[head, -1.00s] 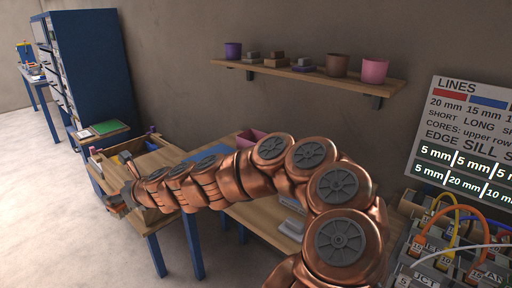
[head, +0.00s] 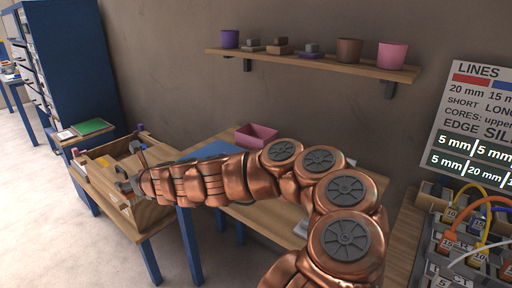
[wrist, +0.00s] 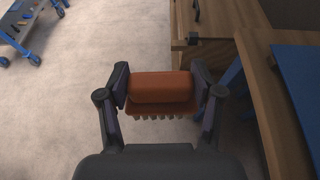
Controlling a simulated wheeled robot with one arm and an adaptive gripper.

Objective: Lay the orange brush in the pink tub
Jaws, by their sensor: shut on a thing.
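My gripper (wrist: 160,93) is shut on the orange brush (wrist: 160,88), whose bristles point toward the wrist. The brush is held between the two fingers, above the pale floor and beside a wooden cabinet edge. In the head view my gripper (head: 128,187) is at the far left end of my arm, by the open wooden box; the brush cannot be made out there. The pink tub (head: 257,136) stands on the table behind my arm, to the right of my gripper and apart from it. Its inside is partly visible.
A blue mat (head: 222,149) lies left of the tub, partly behind my arm. An open wooden box (head: 152,212) with things in it stands at the left. A wall shelf (head: 330,66) holds several pots and blocks, including a pink pot (head: 392,56).

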